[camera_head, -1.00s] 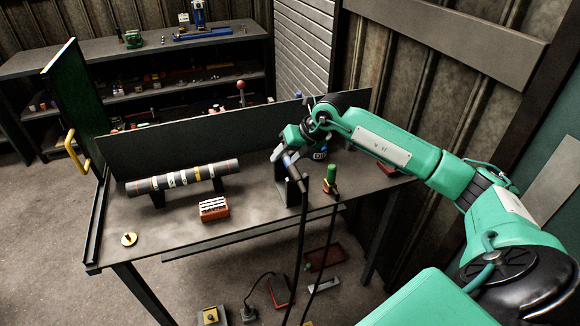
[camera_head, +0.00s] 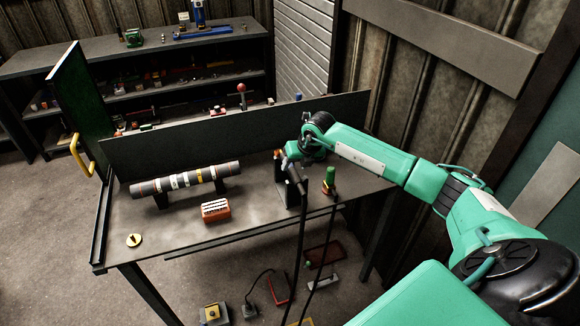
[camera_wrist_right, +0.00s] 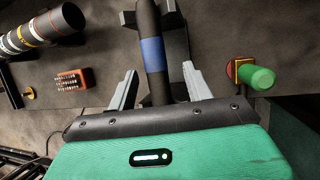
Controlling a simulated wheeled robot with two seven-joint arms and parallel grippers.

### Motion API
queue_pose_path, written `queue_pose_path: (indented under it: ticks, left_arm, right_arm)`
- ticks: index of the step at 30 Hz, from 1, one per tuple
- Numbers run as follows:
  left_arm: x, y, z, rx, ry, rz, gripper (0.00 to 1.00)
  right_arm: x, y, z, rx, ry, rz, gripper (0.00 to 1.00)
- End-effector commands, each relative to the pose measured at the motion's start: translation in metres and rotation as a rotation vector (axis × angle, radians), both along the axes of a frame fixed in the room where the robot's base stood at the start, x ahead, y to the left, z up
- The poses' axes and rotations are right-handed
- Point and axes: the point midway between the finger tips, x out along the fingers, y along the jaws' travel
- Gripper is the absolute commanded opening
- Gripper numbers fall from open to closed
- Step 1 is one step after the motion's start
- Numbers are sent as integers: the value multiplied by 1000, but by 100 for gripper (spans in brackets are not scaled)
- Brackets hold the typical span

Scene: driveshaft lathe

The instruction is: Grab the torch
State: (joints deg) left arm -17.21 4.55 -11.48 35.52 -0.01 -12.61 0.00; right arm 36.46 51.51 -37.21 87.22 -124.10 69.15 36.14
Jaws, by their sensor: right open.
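The torch, a dark rod with a blue band (camera_wrist_right: 152,55), stands in a grey holder (camera_head: 283,192) on the table. In the head view the torch (camera_head: 294,173) is small and partly hidden by my wrist. My right gripper (camera_wrist_right: 160,88) is open, with one pale finger on each side of the torch's dark body in the wrist view. Whether the fingers touch it cannot be told. In the head view the right gripper (camera_head: 291,151) is small beside the torch's top. My left gripper is not in view.
A green-topped cylinder (camera_head: 330,175) stands close right of the holder. A banded shaft (camera_head: 185,179) rests on supports at left, with an orange box (camera_head: 216,210) in front of it. A dark panel (camera_head: 220,137) runs along the table's back. Black cables hang at the front.

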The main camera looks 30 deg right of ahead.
Motion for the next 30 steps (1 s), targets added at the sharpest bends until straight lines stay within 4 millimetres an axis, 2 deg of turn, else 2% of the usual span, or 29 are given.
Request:
queue_pose_path:
  ticks: [1, 3, 9, 17, 24, 25, 30]
  left_arm:
    - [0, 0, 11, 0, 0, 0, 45]
    - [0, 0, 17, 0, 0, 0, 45]
    - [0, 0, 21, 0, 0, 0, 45]
    - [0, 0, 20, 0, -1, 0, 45]
    - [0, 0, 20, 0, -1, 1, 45]
    - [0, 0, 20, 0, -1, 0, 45]
    - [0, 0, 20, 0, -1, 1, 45]
  right_arm:
    - [4, 4, -2, 3, 3, 1, 51]
    - [9, 7, -9, 3, 3, 1, 51]
    - [17, 7, -30, 1, 2, 1, 51]
    - [17, 7, -33, 1, 1, 1, 51]
    - [17, 7, -32, 1, 0, 0, 4]
    - [17, 7, -32, 1, 0, 0, 0]
    - [18, 7, -30, 1, -3, 0, 0]
